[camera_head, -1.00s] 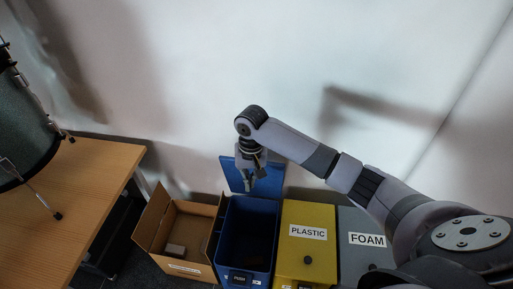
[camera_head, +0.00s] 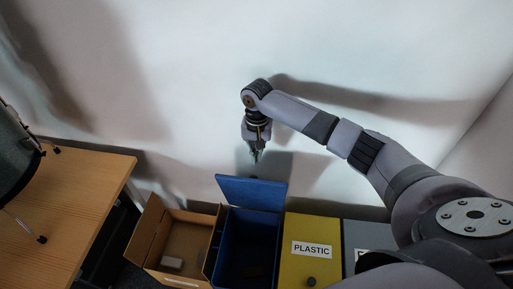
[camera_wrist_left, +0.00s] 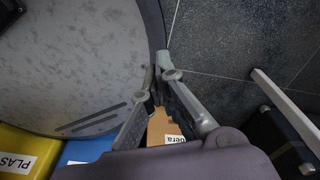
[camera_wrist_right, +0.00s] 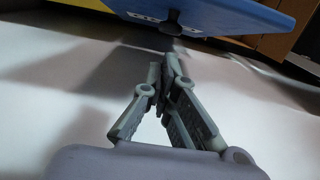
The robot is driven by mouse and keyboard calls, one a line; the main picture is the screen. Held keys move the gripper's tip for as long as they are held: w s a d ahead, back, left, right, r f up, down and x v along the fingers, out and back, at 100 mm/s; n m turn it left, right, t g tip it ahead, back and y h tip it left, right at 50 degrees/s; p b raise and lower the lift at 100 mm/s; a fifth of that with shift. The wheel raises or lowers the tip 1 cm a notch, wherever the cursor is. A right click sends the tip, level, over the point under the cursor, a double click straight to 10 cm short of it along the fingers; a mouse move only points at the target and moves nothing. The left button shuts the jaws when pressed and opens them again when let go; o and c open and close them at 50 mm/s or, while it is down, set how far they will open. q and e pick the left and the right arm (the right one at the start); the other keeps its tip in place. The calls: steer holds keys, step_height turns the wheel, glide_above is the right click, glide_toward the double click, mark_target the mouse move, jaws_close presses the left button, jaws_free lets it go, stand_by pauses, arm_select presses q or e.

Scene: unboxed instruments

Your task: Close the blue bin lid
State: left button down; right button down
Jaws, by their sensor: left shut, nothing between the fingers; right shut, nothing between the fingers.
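The blue bin (camera_head: 246,250) stands between a cardboard box and a yellow bin in the head view. Its blue lid (camera_head: 251,193) is raised, standing up at the bin's back edge, so the inside shows open and dark. My right gripper (camera_head: 255,158) is shut and empty, pointing down above and behind the raised lid, near the wall. In the right wrist view the lid (camera_wrist_right: 222,18) fills the top, with the shut fingers (camera_wrist_right: 168,65) just short of it. My left gripper (camera_wrist_left: 155,75) is shut and empty in the left wrist view, away from the lid.
A cardboard box (camera_head: 155,243) with a small light block inside is left of the blue bin. A yellow PLASTIC bin (camera_head: 311,245) and a grey bin (camera_head: 362,236) are right. The white wall is close behind.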

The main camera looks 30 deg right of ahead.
arm_select(q)
steer(key=shift+w, duration=0.8)
arm_select(e)
steer(key=shift+s+a+f, duration=0.1)
steer(key=shift+f, duration=2.75)
arm_select(q)
steer(key=shift+s+d+r, duration=0.1)
steer(key=shift+r, duration=0.05)
